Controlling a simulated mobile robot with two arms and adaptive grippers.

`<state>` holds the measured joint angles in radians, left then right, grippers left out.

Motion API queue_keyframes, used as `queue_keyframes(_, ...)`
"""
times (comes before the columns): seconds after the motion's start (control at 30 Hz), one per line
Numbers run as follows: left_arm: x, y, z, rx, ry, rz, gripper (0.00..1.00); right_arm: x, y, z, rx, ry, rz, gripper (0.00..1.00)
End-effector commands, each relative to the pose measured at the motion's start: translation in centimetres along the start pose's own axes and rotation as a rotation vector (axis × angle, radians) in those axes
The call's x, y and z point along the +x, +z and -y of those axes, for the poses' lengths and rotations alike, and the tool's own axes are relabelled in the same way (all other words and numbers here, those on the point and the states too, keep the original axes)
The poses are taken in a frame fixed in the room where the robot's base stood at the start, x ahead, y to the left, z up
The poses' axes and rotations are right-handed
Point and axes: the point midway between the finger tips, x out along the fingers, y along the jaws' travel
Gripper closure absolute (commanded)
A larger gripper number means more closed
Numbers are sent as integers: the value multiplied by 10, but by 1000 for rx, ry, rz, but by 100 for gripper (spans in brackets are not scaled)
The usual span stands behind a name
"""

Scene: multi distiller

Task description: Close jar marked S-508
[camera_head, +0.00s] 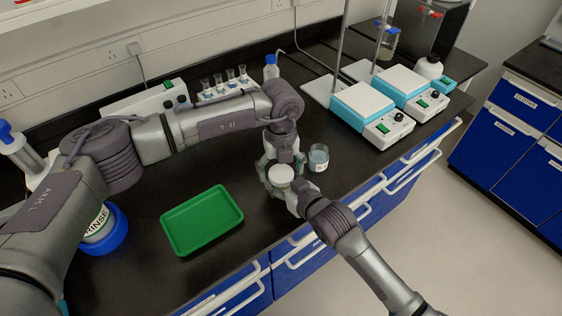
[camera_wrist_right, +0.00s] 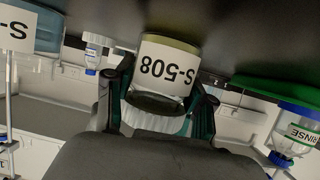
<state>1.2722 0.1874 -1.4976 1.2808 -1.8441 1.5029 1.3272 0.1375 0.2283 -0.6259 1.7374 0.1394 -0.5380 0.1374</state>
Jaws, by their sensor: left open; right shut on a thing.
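The jar marked S-508 (camera_wrist_right: 168,68) shows upside down in the right wrist view, between the fingers of my right gripper (camera_wrist_right: 160,92), which is shut on it. In the head view, a round white lid (camera_head: 281,174) sits at the top of this jar; whether it is tightened cannot be told. My right gripper (camera_head: 284,184) reaches it from the lower right. My left gripper (camera_head: 280,161) is open and points down right beside the lid, on its far side. Whether its fingers touch the lid cannot be told. Its arm hides part of the bench.
A second glass jar (camera_head: 318,158) with bluish contents stands close to the right. A green tray (camera_head: 202,219) lies to the left. A rinse container (camera_head: 101,225) is further left. Two hotplate devices (camera_head: 362,106) (camera_head: 400,83) and a small bottle (camera_head: 271,67) stand behind. The bench's front edge is near.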

Motion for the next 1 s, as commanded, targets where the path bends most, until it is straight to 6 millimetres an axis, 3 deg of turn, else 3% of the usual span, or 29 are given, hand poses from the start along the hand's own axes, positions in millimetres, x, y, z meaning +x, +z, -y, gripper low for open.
queue_keyframes(0.27, 1, 0, 0, 0, 0, 0, 16, 0, -1, 0, 0, 0, -2, 100)
queue_keyframes(0.63, 1, 0, 0, 0, 0, 0, 77, 0, -1, 0, 0, 0, -2, 100)
queue_keyframes(0.67, 1, 0, 0, 0, 0, 0, 36, 0, -1, 0, 0, 0, -2, 100)
queue_keyframes(0.7, 1, 0, 0, 0, 0, 0, 29, 0, -1, 0, 0, 0, -3, 100)
queue_keyframes(0.8, 1, 0, 0, 0, 0, 0, 12, 0, -1, 0, 0, 0, -3, 100)
queue_keyframes(1.0, 1, 0, 0, 0, 0, 0, 12, 0, -1, 0, 0, 0, -2, 100)
